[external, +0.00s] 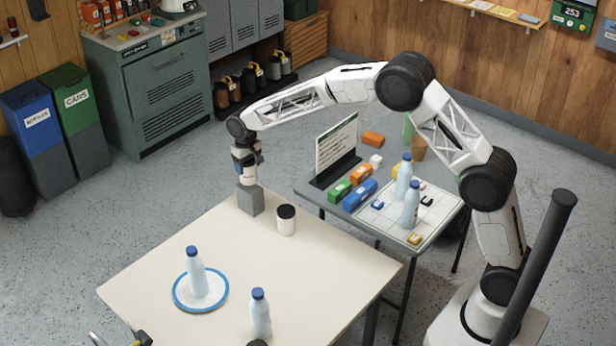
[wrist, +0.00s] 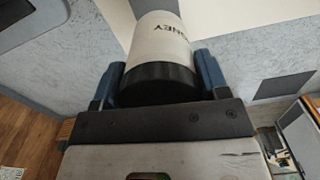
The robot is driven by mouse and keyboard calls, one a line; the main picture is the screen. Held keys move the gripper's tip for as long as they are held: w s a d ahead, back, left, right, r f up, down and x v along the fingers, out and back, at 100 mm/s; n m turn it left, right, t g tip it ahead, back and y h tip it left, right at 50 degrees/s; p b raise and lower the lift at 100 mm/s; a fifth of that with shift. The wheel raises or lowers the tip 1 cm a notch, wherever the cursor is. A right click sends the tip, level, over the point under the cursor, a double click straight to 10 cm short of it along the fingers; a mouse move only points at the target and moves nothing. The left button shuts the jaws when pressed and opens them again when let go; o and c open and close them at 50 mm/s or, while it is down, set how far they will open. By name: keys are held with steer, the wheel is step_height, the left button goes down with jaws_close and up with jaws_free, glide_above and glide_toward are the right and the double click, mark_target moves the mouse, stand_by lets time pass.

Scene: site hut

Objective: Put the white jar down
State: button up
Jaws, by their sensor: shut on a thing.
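My gripper (external: 246,157) is at the far corner of the cream table (external: 330,262), pointing down. It is shut on a white jar (external: 249,175) with a black lid. In the wrist view, the held jar (wrist: 158,35) sits between the two blue fingers (wrist: 162,74), which grip it near the lid; part of a label reading "NEY" shows. Below the held jar is a grey block (external: 250,201) on the table; I cannot tell whether the jar touches it. A second white jar with a black lid (external: 286,220) stands upright on the table, right of the block.
A bottle with a blue cap (external: 196,272) stands on a blue-rimmed plate (external: 178,300); another bottle (external: 260,315) stands near the front. The table's middle is clear. A grey side table (external: 312,192) holds a sign (external: 336,146), coloured blocks and bottles.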

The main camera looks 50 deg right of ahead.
steer(key=shift+f, duration=1.2)
steer(key=shift+f, duration=0.1)
steer(key=o, duration=1.1)
step_height(320, 180, up, 12)
steer(key=shift+r, duration=0.1)
